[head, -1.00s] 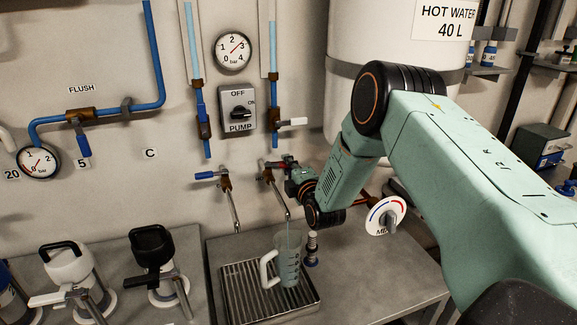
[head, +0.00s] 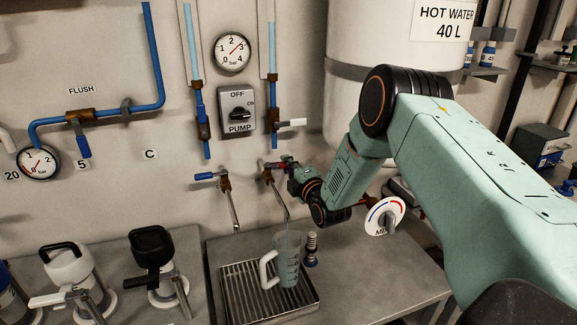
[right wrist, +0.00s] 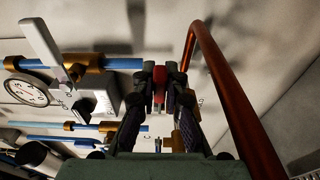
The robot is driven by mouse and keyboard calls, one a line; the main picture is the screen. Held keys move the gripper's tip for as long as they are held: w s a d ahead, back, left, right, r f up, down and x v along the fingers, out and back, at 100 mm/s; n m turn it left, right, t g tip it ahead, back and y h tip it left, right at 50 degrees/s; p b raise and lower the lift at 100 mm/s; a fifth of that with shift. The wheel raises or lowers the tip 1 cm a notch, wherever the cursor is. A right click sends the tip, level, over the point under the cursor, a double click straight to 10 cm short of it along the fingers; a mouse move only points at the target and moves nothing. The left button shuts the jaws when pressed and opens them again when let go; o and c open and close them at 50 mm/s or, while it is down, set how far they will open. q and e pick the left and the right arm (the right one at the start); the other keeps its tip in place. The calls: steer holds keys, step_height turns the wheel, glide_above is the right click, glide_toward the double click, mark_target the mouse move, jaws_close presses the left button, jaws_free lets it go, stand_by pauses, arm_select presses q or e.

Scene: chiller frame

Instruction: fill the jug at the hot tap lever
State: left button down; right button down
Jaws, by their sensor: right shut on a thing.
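The translucent grey jug (head: 288,262) with a white handle stands upright on the slotted drip tray (head: 240,290), beneath the spout of the hot tap (head: 278,196). A faint thin line shows between the spout end and the jug; I cannot tell the jug's level. My right gripper (head: 287,166) is at the hot tap's red lever (head: 273,166). In the right wrist view, its fingers (right wrist: 159,95) are shut on the red lever (right wrist: 159,75). My left gripper is not in view.
A blue-levered tap (head: 226,187) stands left of the hot tap. A small metal post (head: 311,248) stands right of the jug. The MIX dial (head: 385,217) is below my right arm. Two lidded vessels (head: 72,265) (head: 152,248) stand at left.

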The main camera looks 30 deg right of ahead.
steer(key=n+y, duration=0.1)
steer(key=y, duration=0.1)
steer(key=shift+w+d+n+y, duration=0.15)
steer(key=shift+w+n+y, duration=0.25)
steer(key=n+y+b, duration=0.1)
steer(key=w+n+y, duration=0.1)
steer(key=y, duration=0.1)
steer(key=shift+b, duration=0.35)
steer(key=shift+r+y, duration=0.15)
steer(key=shift+y, duration=0.25)
steer(key=c, duration=1.4)
jaws_free()
steer(key=shift+w, duration=0.15)
steer(key=shift+d, duration=0.1)
steer(key=shift+s+h, duration=0.2)
steer(key=shift+h, duration=0.1)
